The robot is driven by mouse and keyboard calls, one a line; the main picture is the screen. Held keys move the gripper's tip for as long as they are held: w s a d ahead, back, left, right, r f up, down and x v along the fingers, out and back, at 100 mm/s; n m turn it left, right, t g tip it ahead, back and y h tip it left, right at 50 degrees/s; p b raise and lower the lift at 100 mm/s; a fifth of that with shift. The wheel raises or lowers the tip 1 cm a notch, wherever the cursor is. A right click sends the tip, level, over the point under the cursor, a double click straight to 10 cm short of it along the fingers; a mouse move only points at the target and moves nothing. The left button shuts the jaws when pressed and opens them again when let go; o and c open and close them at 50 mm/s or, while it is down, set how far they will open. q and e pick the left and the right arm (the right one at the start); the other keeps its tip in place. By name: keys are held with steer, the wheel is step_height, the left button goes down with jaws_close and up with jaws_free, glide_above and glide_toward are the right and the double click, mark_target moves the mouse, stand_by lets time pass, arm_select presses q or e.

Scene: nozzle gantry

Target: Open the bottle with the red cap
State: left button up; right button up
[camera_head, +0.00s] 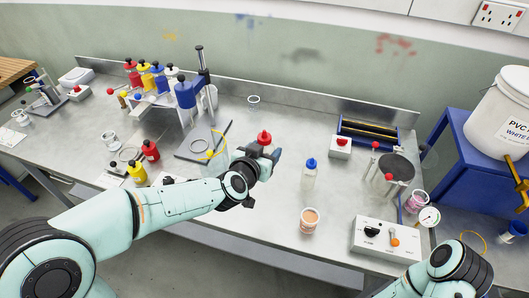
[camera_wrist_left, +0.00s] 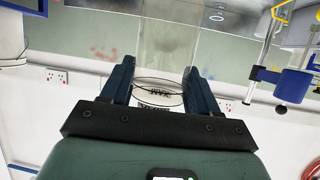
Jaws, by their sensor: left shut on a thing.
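The bottle with the red cap (camera_head: 264,137) is near the middle of the bench in the head view. Its red cap shows above my left gripper (camera_head: 264,154), and its body is mostly hidden by the fingers. My left gripper is shut on the bottle. In the left wrist view, a clear bottle body (camera_wrist_left: 160,95) with dark print stands between the two fingers of the left gripper (camera_wrist_left: 160,85); its cap is not visible there. The cap appears to be on the bottle. My right arm shows at the lower right, but its gripper is out of view.
A clear bottle with a blue cap (camera_head: 309,174) and a beaker of orange liquid (camera_head: 309,222) stand to the right. A control box (camera_head: 385,238) sits at the front right. A blue dosing stand (camera_head: 186,95) with several coloured bottles is at left. Bench (camera_head: 270,225) is clear in front.

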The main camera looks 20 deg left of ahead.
arm_select(q)
steer(key=shift+s, duration=0.1)
steer(key=c, duration=0.4)
steer(key=shift+f, duration=0.1)
steer(key=shift+c, duration=0.2)
